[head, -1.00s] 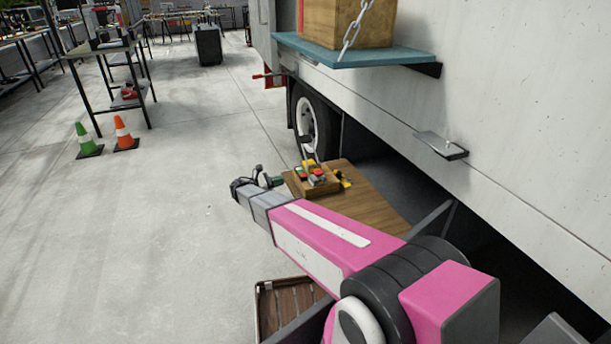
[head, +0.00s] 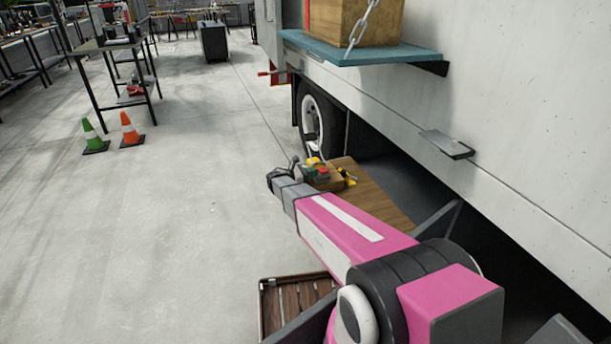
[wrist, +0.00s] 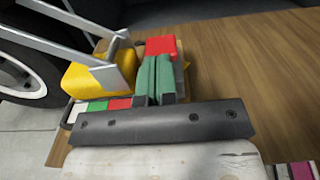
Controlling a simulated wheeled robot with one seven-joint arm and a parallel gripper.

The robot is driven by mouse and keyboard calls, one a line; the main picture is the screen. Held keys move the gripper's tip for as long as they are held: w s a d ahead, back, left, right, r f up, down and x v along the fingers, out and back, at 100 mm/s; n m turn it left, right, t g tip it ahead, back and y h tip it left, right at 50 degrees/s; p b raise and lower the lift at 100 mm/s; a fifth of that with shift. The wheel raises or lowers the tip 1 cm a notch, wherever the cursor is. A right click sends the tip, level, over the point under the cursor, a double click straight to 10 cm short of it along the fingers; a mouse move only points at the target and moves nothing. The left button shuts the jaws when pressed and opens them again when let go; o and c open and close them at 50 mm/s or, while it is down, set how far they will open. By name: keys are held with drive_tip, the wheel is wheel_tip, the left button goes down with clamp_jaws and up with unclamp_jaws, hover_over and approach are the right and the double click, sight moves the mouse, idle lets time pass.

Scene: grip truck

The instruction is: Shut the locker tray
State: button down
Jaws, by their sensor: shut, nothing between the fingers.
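The locker tray (head: 376,196) is a wooden board standing out from the dark opening under the truck's side. Its wood also shows in the wrist view (wrist: 238,62). A yellow item (wrist: 92,80), a red block (wrist: 160,46) and other small coloured things sit at its outer end. My gripper (wrist: 154,62) has two green fingers held together, with nothing between them. It is at the tray's outer end, close over or beside the coloured things. I cannot tell whether it touches them or the tray. My pink arm hides part of the tray in the head view.
The truck wheel (head: 313,125) stands just beyond the tray. A teal shelf (head: 370,50) with a wooden crate (head: 352,20) and a small metal ledge (head: 446,144) jut from the truck side. A slatted wooden box (head: 300,300) is at the lower middle.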

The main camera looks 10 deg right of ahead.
drive_tip(key=shift+d, duration=0.3)
drive_tip(key=w+d, duration=0.2)
drive_tip(key=d, duration=1.1)
drive_tip(key=w+d, duration=0.3)
drive_tip(key=d, duration=1)
drive_tip(key=w+d, duration=0.3)
drive_tip(key=d, duration=1)
drive_tip(key=shift+d, duration=0.4)
drive_tip(key=shift+w+d, duration=0.1)
drive_tip(key=shift+d, duration=0.05)
drive_tip(key=s+a, duration=0.3)
drive_tip(key=a, duration=1.2)
drive_tip(key=s+a+m+g+y, duration=0.1)
drive_tip(key=s+a+m+y, duration=0.7)
drive_tip(key=s+a, duration=0.6)
drive_tip(key=s+a+r+m+g+y, duration=0.1)
drive_tip(key=s+a+m+y, duration=0.8)
drive_tip(key=s, duration=1)
drive_tip(key=a+m+g, duration=0.1)
drive_tip(key=a+m, duration=0.2)
drive_tip(key=a, duration=0.2)
drive_tip(key=shift+s+a+r+y, duration=0.15)
drive_tip(key=shift+s+r+y, duration=0.15)
drive_tip(key=shift+s, duration=0.05)
